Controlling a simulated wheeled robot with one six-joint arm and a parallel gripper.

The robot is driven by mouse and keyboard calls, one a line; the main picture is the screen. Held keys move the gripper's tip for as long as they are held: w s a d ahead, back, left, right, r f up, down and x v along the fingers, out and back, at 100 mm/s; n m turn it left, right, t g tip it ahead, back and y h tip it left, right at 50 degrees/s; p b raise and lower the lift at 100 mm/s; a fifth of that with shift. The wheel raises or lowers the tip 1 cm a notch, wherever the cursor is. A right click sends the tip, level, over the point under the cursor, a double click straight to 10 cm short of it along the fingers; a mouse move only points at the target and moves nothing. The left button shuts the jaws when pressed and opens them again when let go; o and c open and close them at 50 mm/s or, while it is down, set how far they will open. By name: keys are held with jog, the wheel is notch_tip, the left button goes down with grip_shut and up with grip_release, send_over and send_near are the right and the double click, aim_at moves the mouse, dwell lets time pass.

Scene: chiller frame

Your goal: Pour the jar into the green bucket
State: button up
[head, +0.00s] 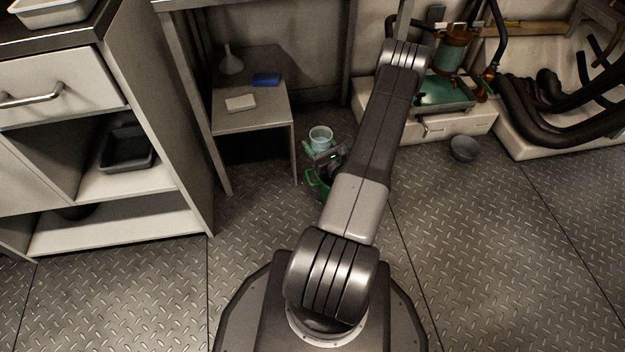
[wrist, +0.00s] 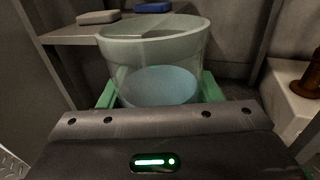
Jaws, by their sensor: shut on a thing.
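A clear jar (wrist: 155,65) with pale blue liquid in it stands upright between the green fingers of my gripper (wrist: 155,92) in the wrist view. My gripper is shut on the jar. In the head view the jar (head: 320,136) shows beyond my arm, above the green bucket (head: 314,184), with my gripper (head: 321,148) around it. The bucket is on the floor and mostly hidden by my gripper and arm. I cannot tell whether the jar is directly over the bucket's opening.
A low grey table (head: 262,118) with a funnel (head: 230,60), a blue block (head: 266,80) and a pale block (head: 241,103) stands behind left. A grey bowl (head: 464,149) sits on the floor at right. The floor in front right is clear.

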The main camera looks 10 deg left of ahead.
notch_tip(320, 180, down, 10)
jog(key=s+a+b, duration=0.1)
jog(key=s+b, duration=0.1)
jog(key=b, duration=0.2)
jog(key=shift+a+y, duration=0.25)
jog(key=shift+y, duration=0.15)
jog(key=shift+s, duration=0.1)
jog(key=m, duration=0.4)
jog(key=w+d+m, duration=0.1)
jog(key=m, duration=0.1)
jog(key=shift+r+m, duration=0.15)
jog(key=shift+m, duration=0.15)
jog(key=shift+g, duration=0.3)
jog(key=shift+s+a+r+m, duration=0.2)
jog(key=shift+r+m, duration=0.2)
jog(key=shift+m, duration=0.6)
